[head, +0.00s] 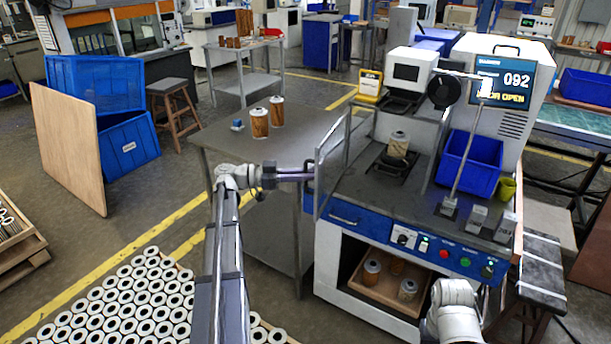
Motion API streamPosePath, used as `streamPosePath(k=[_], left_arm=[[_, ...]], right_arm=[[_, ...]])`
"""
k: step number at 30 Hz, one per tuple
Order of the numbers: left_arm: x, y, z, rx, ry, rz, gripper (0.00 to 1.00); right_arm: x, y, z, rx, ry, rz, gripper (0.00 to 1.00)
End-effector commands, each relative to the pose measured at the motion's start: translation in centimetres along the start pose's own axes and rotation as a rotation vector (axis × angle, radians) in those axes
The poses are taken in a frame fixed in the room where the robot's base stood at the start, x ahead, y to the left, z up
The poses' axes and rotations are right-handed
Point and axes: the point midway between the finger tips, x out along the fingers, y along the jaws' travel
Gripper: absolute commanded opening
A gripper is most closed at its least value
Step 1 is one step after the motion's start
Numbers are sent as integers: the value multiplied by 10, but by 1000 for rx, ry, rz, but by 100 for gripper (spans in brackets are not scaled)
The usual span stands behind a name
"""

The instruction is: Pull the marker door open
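The marker (515,125) is a white and grey machine on a blue-fronted bench. Its screen (500,85) reads 092 and, partly covered, what looks like DOOR OPEN. The marker door (332,160), a clear panel in a thin metal frame, stands upright at the bench's left edge, turned away from the machine's front. A filter cartridge (398,145) stands on the dark holder under the marking head. My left gripper (306,173) reaches right to the door's near edge; whether it touches or grips there is too small to tell. My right arm shows at the bottom right, its gripper unseen.
Two cartridges (268,118) and a small blue item stand on the grey side table (225,140). A blue bin (470,162) sits on the bench's right side. A tray (375,287) with several cartridges is below. Many white-ended cartridges lie at the lower left.

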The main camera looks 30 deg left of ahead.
Motion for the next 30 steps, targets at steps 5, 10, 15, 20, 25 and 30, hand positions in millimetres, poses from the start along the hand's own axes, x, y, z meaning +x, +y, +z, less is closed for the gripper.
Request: streamPosePath(k=[5, 10, 15, 20, 25, 30], left_arm=[[0, -2, 0, 0, 2, -2, 34], [0, -1, 0, 0, 1, -2, 45], [0, -1, 0, 0, 1, -2, 45], [-16, -2, 0, 0, 1, -3, 45], [-45, -2, 0, 0, 1, -4, 45], [-67, -2, 0, 0, 1, -3, 45]], right_arm=[[0, 0, 0, 0, 0, 0, 50], [0, 0, 0, 0, 0, 0, 50], [0, 0, 0, 0, 0, 0, 50], [0, 0, 0, 0, 0, 0, 50], [0, 0, 0, 0, 0, 0, 50], [0, 0, 0, 0, 0, 0, 50]])
